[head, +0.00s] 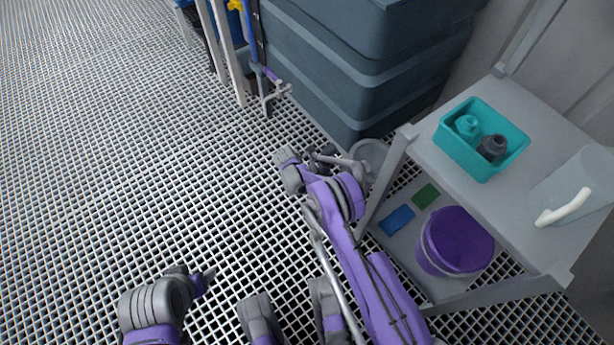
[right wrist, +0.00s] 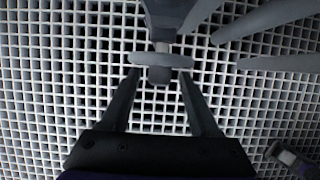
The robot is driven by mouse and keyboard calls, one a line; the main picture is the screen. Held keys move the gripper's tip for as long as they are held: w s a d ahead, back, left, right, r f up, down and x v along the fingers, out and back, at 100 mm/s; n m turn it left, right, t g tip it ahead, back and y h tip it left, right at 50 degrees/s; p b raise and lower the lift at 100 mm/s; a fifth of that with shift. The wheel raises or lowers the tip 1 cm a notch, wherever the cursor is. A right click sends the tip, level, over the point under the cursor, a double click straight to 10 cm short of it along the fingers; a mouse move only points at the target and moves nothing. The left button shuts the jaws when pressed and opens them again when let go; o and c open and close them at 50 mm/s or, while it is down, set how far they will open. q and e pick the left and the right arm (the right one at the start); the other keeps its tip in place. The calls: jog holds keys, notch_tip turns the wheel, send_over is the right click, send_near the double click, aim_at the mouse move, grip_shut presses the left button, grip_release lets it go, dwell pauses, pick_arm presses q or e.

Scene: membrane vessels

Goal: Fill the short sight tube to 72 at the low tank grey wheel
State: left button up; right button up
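A grey wheel (right wrist: 160,61) with a central hub shows nearly edge-on in the right wrist view, on a dark stem. My right gripper (right wrist: 160,75) has its two fingers spread, one tip at each side of the wheel's rim. I cannot tell whether they touch it. In the head view, my right gripper (head: 322,155) is low beside a grey pipe (head: 345,162) near the big dark tank (head: 350,75); the wheel is hard to make out there. My left gripper (head: 207,277) is over the grating, away from the tank, and its fingers are unclear. No scale reading is legible.
A grey shelf unit (head: 440,160) stands at the right with a teal bin (head: 463,160) of bottles, a white-handled jug (head: 570,190) and, below, a purple bucket (head: 428,262). Pale posts (head: 226,50) and a thin pipe (head: 262,85) stand behind. The grating is clear at left.

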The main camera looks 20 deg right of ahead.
grip_shut()
jog(key=shift+s, duration=0.1)
jog(key=t, duration=0.1)
jog(key=t+y, duration=0.1)
jog(key=shift+s+d+m+t+p, duration=0.1)
jog(key=shift+s+m+t+p, duration=0.1)
jog(key=shift+m+t+p, duration=0.15)
jog(key=shift+s+d+f+m+t+y+b, duration=0.1)
jog(key=shift+m+t+y, duration=0.1)
jog(key=shift+t, duration=0.5)
jog(key=shift+s+a+f+m+t+y+b, duration=0.1)
jog(key=shift+t+y+b, duration=0.1)
jog(key=shift+t, duration=0.45)
jog(key=shift+s+d+m+t+y+b, duration=0.1)
jog(key=shift+m+t+y, duration=0.1)
jog(key=shift+t, duration=0.5)
jog(key=shift+o, duration=0.7)
grip_release()
